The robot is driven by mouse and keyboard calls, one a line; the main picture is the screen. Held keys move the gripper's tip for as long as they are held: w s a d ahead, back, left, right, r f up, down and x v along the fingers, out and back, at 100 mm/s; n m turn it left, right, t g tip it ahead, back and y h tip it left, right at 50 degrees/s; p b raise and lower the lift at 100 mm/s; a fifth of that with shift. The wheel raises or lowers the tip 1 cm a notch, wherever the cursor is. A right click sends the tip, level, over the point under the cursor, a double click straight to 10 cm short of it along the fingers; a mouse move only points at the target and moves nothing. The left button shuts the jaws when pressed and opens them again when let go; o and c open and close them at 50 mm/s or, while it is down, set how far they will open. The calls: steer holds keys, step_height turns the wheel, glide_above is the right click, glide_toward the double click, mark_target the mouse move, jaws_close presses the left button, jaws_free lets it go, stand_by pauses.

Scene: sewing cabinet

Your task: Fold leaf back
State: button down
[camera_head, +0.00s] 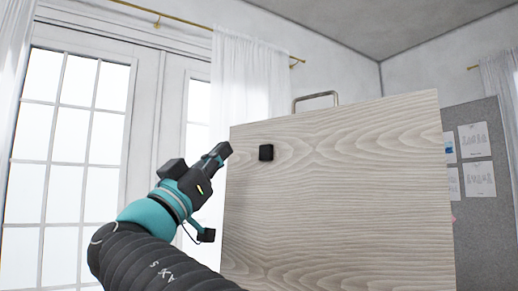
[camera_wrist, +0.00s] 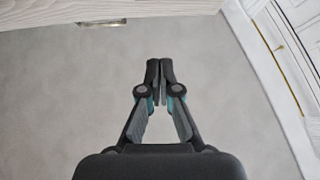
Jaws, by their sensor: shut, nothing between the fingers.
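The leaf (camera_head: 340,200) is a large pale wood-grain panel standing upright in the head view. It has a metal loop handle (camera_head: 316,99) on its top edge and a small black block (camera_head: 266,153) on its face. In the wrist view a strip of the leaf (camera_wrist: 40,12) and its handle (camera_wrist: 102,22) show at the upper left. My gripper (camera_head: 224,151) is shut and empty, near the leaf's left edge. Its closed fingertips (camera_wrist: 160,65) show in the wrist view, apart from the handle. Whether it touches the leaf cannot be told. The rest of the cabinet is hidden.
White glazed doors (camera_head: 75,130) and a white curtain (camera_head: 247,85) stand behind on the left. A grey pinboard (camera_head: 478,210) with papers is behind the leaf on the right. A plain grey surface (camera_wrist: 230,80) fills most of the wrist view around my fingers.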

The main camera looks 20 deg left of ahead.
mark_target(263, 126)
steer(key=p+x, duration=0.1)
steer(key=x, duration=0.2)
steer(key=f+p+x, duration=0.1)
steer(key=x, duration=0.3)
steer(key=w+p+x, duration=0.1)
steer(key=x, duration=0.2)
steer(key=shift+w+d+r, duration=0.1)
steer(key=shift+w+d, duration=0.4)
steer(key=shift+w, duration=0.4)
